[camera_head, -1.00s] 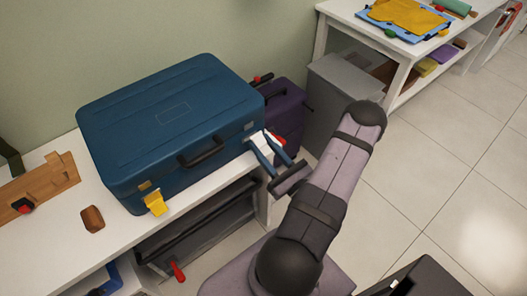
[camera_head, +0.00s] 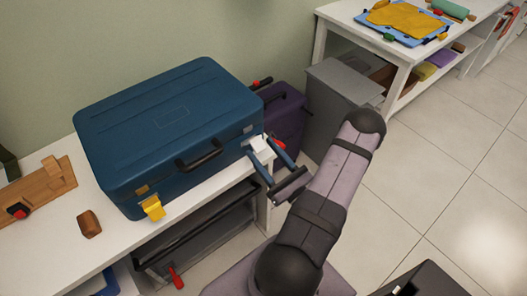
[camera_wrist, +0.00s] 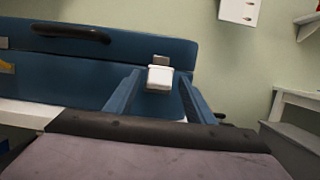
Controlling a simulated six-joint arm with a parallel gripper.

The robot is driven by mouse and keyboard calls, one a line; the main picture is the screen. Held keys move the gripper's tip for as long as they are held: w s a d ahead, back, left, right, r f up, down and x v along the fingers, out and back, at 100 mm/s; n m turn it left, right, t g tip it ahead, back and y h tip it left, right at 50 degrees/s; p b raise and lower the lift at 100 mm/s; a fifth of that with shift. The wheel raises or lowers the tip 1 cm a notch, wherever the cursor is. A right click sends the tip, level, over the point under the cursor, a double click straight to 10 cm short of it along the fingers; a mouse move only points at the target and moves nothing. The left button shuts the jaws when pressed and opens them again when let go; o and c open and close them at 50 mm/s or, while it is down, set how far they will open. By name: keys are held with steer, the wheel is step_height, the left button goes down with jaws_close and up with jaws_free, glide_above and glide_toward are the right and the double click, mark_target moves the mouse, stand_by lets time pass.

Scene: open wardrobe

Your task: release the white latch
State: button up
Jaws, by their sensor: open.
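A blue suitcase (camera_head: 165,125) lies shut on the white shelf. The white latch (camera_head: 259,145) is at the right end of its front face. In the wrist view the white latch (camera_wrist: 160,77) hangs below a small metal plate and sits between my two blue fingers. My gripper (camera_head: 266,150) is open, with one finger on either side of the latch; I cannot tell whether either finger touches it. A yellow latch (camera_head: 153,208) sticks out at the left end of the suitcase front. A black handle (camera_head: 200,155) is between the two latches.
A purple case (camera_head: 285,118) and a grey box (camera_head: 338,100) stand right of the suitcase. A brown block (camera_head: 89,224) and a wooden piece (camera_head: 40,190) lie on the shelf at left. A black-framed drawer with a red handle (camera_head: 176,277) is below.

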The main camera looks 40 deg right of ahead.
steer(key=b+v, duration=0.1)
steer(key=v, duration=0.6)
stand_by(0.5)
steer(key=w+r+g+p, duration=0.1)
steer(key=p, duration=0.1)
steer(key=r+g+p, duration=0.2)
steer(key=p, duration=0.1)
steer(key=shift+w, duration=0.35)
steer(key=shift+w+p, duration=1)
steer(key=shift+w, duration=2.6)
steer(key=shift+c, duration=0.7)
